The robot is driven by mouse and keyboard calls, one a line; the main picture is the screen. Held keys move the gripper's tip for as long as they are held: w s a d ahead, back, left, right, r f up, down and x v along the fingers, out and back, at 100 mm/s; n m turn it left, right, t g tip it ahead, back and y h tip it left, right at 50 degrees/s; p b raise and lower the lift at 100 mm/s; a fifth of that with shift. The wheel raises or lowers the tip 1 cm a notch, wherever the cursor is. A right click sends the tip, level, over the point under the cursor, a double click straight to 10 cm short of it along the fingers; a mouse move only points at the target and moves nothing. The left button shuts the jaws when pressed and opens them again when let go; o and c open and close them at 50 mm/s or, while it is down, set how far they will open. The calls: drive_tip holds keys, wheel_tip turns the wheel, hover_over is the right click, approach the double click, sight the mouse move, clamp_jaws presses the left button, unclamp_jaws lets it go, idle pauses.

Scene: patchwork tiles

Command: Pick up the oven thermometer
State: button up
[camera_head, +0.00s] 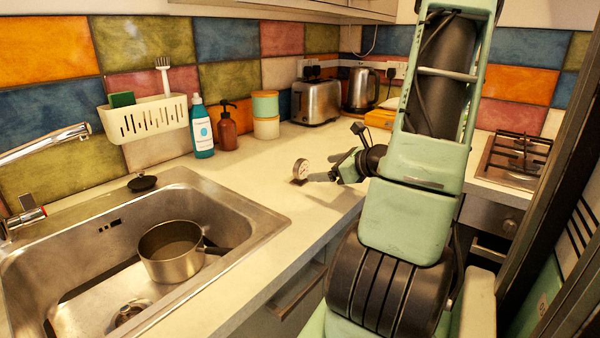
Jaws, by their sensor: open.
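The oven thermometer (301,170) is a small round dial on a stand. It stands upright on the cream worktop, right of the sink. My gripper (322,177) is just to its right, low over the worktop, with its fingers pointing left toward it. The gripper is open. The fingers look close to the thermometer, but I cannot tell whether they touch it. The thermometer's right edge is near the fingertips, and nothing shows held between them.
A steel sink (222,222) with a saucepan (170,262) lies at left. A black sink plug (143,183) sits on its back edge. A blue bottle (203,135), a brown dispenser (227,130), a canister (266,127) and a toaster (317,103) stand behind. The worktop around the thermometer is clear.

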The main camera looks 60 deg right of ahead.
sight(304, 169)
drive_tip(key=x, duration=0.4)
drive_tip(key=shift+a+x, duration=0.2)
drive_tip(key=shift+x, duration=2.35)
drive_tip(key=shift+w+r, duration=0.1)
drive_tip(key=c, duration=1.1)
